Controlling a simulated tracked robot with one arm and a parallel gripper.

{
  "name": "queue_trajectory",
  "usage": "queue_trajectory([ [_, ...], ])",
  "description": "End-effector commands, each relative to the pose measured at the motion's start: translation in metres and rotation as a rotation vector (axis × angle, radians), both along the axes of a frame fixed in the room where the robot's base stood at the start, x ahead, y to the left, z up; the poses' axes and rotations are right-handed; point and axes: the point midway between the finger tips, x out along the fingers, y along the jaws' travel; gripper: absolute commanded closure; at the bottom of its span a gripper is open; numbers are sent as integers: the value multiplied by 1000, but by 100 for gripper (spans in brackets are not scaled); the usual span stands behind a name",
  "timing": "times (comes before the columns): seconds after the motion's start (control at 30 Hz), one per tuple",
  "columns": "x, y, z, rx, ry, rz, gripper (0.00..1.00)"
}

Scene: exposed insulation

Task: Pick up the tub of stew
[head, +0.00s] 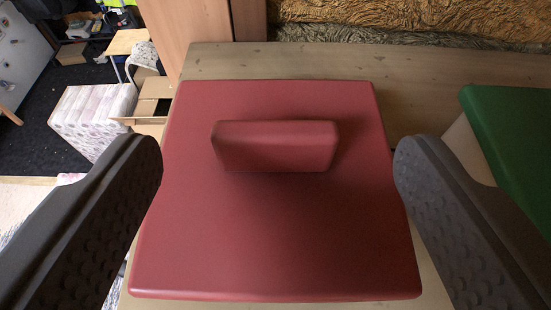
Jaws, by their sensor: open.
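A tub with a broad red square lid (270,225) and a raised red block handle (275,147) fills the middle of the head view. I see it from above, and the lid hides its sides and contents. I cannot tell from any label whether it holds stew. My gripper (278,165) is open, with one dark grey finger at the lid's left side and one at its right. The fingers appear over or beside the lid's edges. Nothing is held, and I cannot tell their height against the lid.
A second container with a green lid (512,140) stands close at the right, partly behind my right finger. A wooden surface (420,70) lies under and behind the tubs. Yellowish insulation (420,15) runs along the back. White packs (92,115) and cartons lie at the left.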

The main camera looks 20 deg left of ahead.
Motion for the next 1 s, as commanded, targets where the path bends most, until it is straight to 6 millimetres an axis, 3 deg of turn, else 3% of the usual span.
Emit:
queue_trajectory([
  [0.3, 36, 12, -20, -2, 4, 0, 27],
  [0.6, 40, 13, -22, -1, 1, 1, 27],
  [0.87, 40, 13, -22, -1, 1, 1, 100],
  [1.0, 40, 13, -21, -1, 0, 1, 100],
])
